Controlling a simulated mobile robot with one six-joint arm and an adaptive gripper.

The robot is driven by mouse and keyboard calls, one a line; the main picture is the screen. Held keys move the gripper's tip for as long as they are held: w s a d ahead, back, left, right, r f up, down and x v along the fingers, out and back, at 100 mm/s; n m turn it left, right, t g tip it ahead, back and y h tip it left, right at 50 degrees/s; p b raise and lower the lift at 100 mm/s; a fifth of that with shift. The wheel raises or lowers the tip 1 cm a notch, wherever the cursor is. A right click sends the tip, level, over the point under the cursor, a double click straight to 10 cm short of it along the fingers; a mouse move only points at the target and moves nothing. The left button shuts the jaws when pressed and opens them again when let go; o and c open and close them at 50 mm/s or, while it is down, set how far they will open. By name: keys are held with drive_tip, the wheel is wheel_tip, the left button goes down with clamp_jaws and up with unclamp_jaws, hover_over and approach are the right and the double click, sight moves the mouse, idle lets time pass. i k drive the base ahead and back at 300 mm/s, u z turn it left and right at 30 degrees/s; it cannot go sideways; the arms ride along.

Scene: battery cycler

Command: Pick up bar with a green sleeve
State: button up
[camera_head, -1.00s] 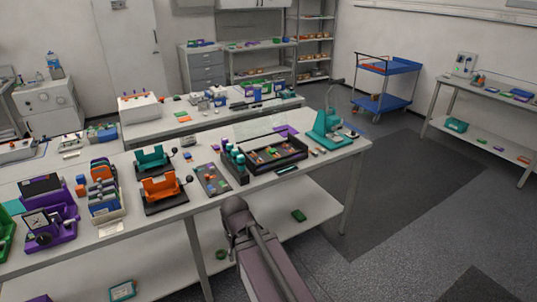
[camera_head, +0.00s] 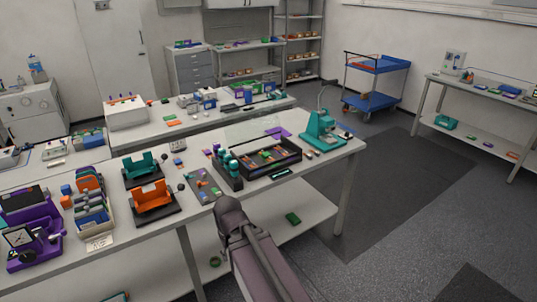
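I cannot make out for sure a bar with a green sleeve. Several small coloured pieces, one of them green (camera_head: 266,155), lie in a black tray (camera_head: 292,163) on the near workbench (camera_head: 120,262). A short dark bar with a teal middle (camera_head: 281,174) lies on the bench just in front of the tray. These pieces are too small to tell their exact form. My arm rises from the bottom of the picture, and its upper end covers part of the bench's front edge. My gripper is not in view.
A teal press (camera_head: 320,132) stands at the bench's right end. Orange (camera_head: 152,195) and teal (camera_head: 139,166) cradles, a grey mat (camera_head: 204,187) and a file rack (camera_head: 92,212) stand left of the tray. A green box (camera_head: 292,218) lies on the lower shelf.

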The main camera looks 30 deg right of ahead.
sight(265, 154)
drive_tip(key=i, duration=1.3)
